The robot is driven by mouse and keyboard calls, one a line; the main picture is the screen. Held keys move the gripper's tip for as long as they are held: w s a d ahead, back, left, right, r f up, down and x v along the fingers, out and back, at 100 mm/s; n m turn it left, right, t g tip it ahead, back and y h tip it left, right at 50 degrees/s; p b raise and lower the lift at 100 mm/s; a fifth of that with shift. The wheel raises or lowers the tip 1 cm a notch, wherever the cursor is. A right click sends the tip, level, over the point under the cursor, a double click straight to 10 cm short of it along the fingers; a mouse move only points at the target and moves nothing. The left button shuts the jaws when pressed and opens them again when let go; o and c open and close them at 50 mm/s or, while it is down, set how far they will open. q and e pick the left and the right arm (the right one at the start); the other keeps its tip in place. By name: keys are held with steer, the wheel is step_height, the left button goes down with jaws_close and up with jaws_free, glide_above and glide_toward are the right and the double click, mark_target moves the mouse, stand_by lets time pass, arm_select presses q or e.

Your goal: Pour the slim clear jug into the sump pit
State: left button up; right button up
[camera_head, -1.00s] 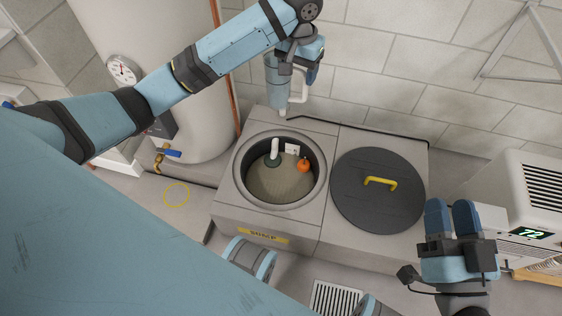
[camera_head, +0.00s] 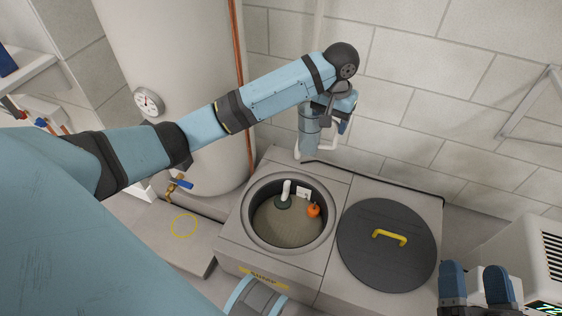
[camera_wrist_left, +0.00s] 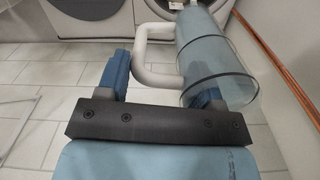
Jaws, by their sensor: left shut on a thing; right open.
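The slim clear jug (camera_head: 309,131) is bluish and see-through, with a pale handle. My left gripper (camera_head: 338,112) is shut on the handle, behind the sump pit near the wall. In the left wrist view the jug (camera_wrist_left: 213,45) is beside the fingers, and its pale handle (camera_wrist_left: 150,60) passes between them. It looks roughly upright; I cannot tell its contents. The sump pit (camera_head: 246,223) is an open round hole with murky brownish bottom, a white pipe and an orange float (camera_head: 313,210). My right gripper (camera_head: 478,277) is open and empty at lower right.
A dark round lid (camera_head: 375,265) with a yellow handle lies right of the pit. A large pale tank (camera_head: 175,70) with a gauge and a copper pipe stands at left. A white appliance (camera_head: 515,250) is at far right. A block wall (camera_head: 430,100) closes the back.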

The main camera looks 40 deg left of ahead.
arm_select(q)
steer(key=w+d+f+n+p, duration=0.1)
steer(key=w+f+n, duration=0.3)
steer(key=f, duration=0.5)
steer(key=w+d+f+n, duration=0.1)
steer(key=w+f+n, duration=0.1)
steer(key=w+f, duration=0.55)
steer(key=s+f+n, duration=0.2)
steer(key=f, duration=0.7)
steer(key=s+f+n+p, duration=0.1)
steer(key=s+f+n, duration=0.1)
steer(key=f, duration=0.7)
steer(key=shift+s+d+n, duration=0.3)
steer(key=shift+s, duration=0.35)
arm_select(e)
steer(key=shift+w+d+f+h, duration=0.2)
steer(key=shift+d+f+h, duration=0.35)
steer(key=shift+f, duration=0.2)
arm_select(q)
steer(key=shift+p, duration=0.4)
arm_select(e)
steer(key=shift+a+r+g, duration=0.1)
steer(key=shift+r+g, duration=0.15)
steer(key=shift+g, duration=0.05)
